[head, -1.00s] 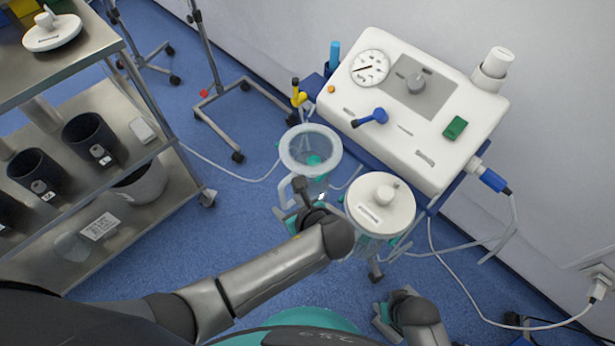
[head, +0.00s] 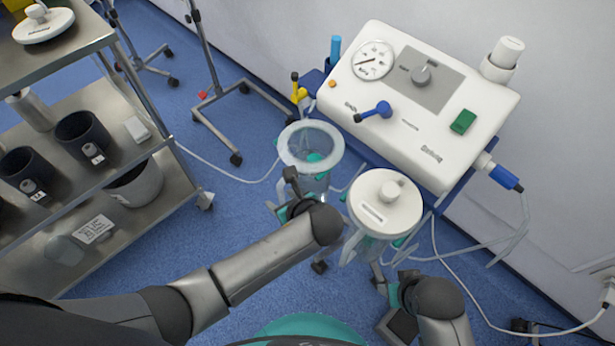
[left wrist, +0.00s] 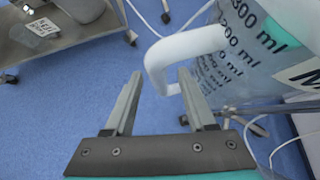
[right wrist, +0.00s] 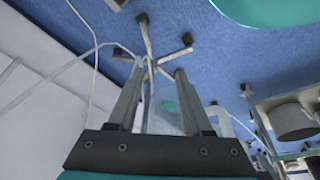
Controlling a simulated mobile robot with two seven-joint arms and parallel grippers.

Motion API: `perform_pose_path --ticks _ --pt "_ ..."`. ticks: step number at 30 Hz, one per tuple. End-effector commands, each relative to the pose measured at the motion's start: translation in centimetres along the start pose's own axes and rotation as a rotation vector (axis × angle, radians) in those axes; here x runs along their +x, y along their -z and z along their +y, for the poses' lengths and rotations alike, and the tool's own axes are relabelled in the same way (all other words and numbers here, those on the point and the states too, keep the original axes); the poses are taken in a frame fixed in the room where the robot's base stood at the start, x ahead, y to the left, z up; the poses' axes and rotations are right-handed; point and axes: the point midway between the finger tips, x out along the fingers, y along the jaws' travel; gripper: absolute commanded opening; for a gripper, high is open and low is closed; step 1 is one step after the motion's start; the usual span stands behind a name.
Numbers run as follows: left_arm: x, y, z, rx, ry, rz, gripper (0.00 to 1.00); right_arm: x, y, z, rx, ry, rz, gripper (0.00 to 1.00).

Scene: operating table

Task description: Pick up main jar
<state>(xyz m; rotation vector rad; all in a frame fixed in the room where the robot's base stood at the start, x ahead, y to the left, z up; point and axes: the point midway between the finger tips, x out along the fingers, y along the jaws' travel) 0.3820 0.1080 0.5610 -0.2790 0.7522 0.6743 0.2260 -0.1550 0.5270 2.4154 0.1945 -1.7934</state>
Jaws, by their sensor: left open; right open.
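A clear open-topped jar (head: 311,147) hangs in front of the suction unit. In the left wrist view the jar (left wrist: 238,60) shows millilitre marks, a label starting with "M" and a pale handle (left wrist: 158,68). My left gripper (head: 287,203) is beside this jar on its near side. In the left wrist view its open fingers (left wrist: 160,85) have the handle just beyond and between their tips, with no grip on it. A second jar with a white lid (head: 385,203) hangs to the right. My right gripper (head: 388,282) is open and empty below the lidded jar.
The white suction unit (head: 420,105) stands behind the jars, with hoses and a cable at its right. A steel trolley (head: 150,200) with several dark pots is at the left. A wheeled stand (head: 236,158) is behind. Blue floor (head: 240,205) is clear between trolley and jars.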

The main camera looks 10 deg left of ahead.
Motion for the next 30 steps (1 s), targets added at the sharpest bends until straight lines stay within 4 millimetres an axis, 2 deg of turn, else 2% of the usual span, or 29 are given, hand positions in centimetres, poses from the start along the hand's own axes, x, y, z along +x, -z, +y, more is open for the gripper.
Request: perform_pose_path --ticks 10,24,30 --pt "0.23 -0.04 0.0 0.0 0.0 0.0 0.55 -0.31 0.19 0.03 0.0 -0.001 0.004 0.5" --pt "0.21 0.0 0.0 0.0 0.0 0.0 0.02 -0.29 0.2 -0.01 0.0 0.0 0.004 0.5" --pt "0.21 0.0 0.01 0.0 0.0 0.0 0.0 -0.28 0.2 -0.02 0.0 0.0 0.004 0.5"
